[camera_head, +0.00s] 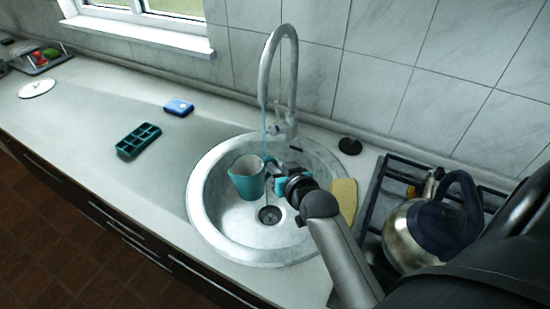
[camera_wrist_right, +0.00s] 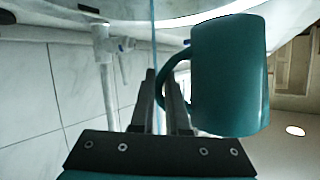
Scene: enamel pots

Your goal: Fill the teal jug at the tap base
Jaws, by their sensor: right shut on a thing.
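The teal jug (camera_head: 246,184) is held upright in the sink bowl, its pale inside open to the top. My right gripper (camera_head: 270,171) is shut on the jug's handle, to the right of its body. The wrist view shows the jug (camera_wrist_right: 230,75) with the fingers (camera_wrist_right: 168,90) at its handle. The tap (camera_head: 291,75) is running. Its thin blue stream (camera_head: 264,110) comes down by the jug's right rim and handle; in the wrist view it passes beside the jug's body. I cannot see water inside the jug. My left gripper is out of view.
The round sink (camera_head: 205,215) has a drain (camera_head: 269,215) below the jug. A yellow cloth (camera_head: 344,197) lies on its right rim. A kettle (camera_head: 410,235) stands on the hob at right. A teal tray (camera_head: 138,140) and blue sponge (camera_head: 178,107) lie on the left counter.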

